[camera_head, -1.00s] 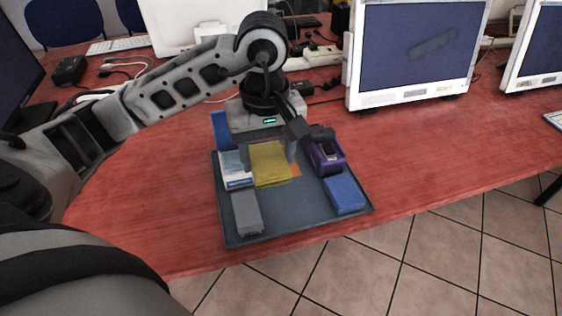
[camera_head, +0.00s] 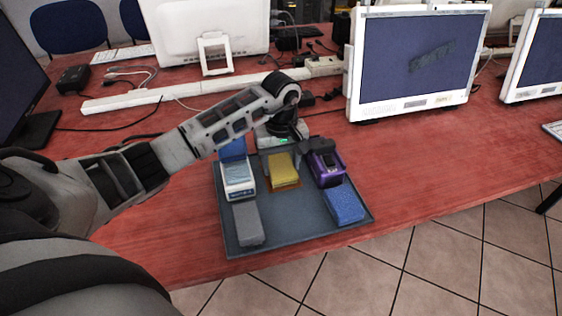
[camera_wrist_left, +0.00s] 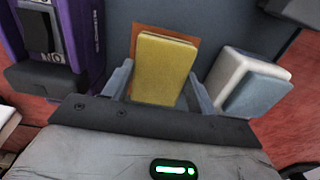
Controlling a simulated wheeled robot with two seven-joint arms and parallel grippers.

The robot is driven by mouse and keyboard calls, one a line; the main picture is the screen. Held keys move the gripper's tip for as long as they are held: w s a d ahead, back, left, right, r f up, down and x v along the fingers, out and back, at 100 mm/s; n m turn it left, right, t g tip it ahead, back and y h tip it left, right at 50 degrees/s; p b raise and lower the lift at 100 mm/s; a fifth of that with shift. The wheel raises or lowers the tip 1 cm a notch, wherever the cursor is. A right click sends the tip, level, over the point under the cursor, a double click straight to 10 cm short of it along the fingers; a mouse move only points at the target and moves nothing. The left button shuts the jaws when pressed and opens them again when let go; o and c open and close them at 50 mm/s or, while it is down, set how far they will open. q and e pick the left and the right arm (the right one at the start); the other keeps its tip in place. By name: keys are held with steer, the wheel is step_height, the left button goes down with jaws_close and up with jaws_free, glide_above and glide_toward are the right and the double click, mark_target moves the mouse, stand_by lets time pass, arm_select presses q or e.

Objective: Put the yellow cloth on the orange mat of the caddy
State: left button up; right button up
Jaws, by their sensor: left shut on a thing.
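The yellow cloth (camera_head: 283,168), a folded block, is between the fingers of my left gripper (camera_head: 280,160), which is shut on it. It also shows in the left wrist view (camera_wrist_left: 163,68), with one finger at each side. The orange mat (camera_head: 285,188) of the caddy (camera_head: 290,226) is directly under the cloth and shows at its edges; in the left wrist view the mat (camera_wrist_left: 165,31) shows past its far edge. The cloth looks down on the mat, but contact is not clear. My right gripper is not in view.
The grey caddy tray holds a blue-and-white box (camera_head: 238,178), a grey block (camera_head: 247,222), a purple item (camera_head: 325,166) and a blue sponge-like block (camera_head: 345,204). The box and purple item flank the mat closely. A monitor (camera_head: 415,55) stands behind right; red table is clear to the right.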

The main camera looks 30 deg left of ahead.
mark_target(281, 166)
arm_select(q)
steer(key=shift+f, duration=0.45)
steer(key=o, duration=0.9)
steer(key=shift+o, duration=0.2)
steer(key=shift+r, duration=0.4)
step_height(281, 166, up, 12)
steer(key=shift+f+b, duration=0.15)
steer(key=shift+b, duration=0.25)
